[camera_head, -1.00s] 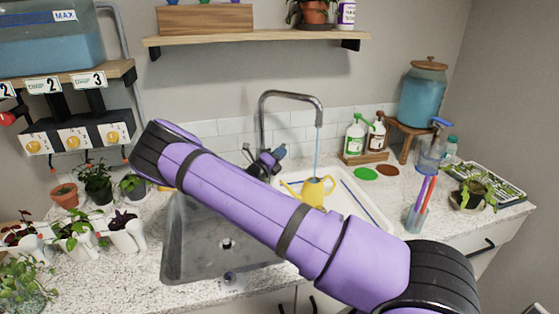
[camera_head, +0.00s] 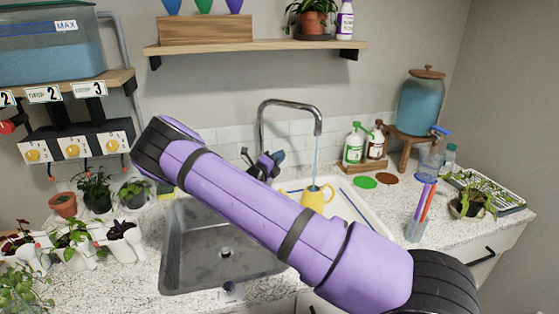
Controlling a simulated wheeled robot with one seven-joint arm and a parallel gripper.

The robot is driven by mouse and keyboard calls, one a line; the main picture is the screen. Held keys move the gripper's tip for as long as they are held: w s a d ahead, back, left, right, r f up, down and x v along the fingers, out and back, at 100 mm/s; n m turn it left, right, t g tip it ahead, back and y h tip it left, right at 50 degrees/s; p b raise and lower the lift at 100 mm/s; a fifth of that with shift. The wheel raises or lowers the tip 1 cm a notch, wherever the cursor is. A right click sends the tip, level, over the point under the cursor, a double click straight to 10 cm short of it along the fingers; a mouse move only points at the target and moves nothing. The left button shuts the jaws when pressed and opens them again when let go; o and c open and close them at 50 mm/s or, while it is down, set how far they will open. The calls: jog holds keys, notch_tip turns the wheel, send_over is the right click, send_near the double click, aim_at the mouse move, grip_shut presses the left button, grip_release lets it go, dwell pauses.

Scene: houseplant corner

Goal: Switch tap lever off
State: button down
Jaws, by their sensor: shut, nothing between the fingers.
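The grey tap (camera_head: 291,103) arches over the sink, and a stream of water (camera_head: 316,160) runs from its spout. The water falls into a yellow watering can (camera_head: 314,202) standing on the white drainer area. My gripper (camera_head: 262,163) shows in part as a small dark and purple shape at the foot of the tap, just above my purple arm. It is shut and empty. The tap lever cannot be told apart from the gripper in this clutter, and whether they touch cannot be seen. My arm hides part of the sink (camera_head: 195,275).
Potted plants (camera_head: 97,185) and white planters line the left counter. Spray bottles (camera_head: 354,143), a blue water jar (camera_head: 420,105) and a seed tray (camera_head: 487,188) stand at the right. A shelf (camera_head: 255,47) hangs above. A dosing unit (camera_head: 75,146) is at the left.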

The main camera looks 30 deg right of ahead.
jog(key=w+d+r+n+y, duration=0.2)
jog(key=w+r+n, duration=0.2)
jog(key=w, duration=0.2)
jog(key=shift+w+y, duration=0.25)
jog(key=shift+y, duration=0.05)
dwell(0.7)
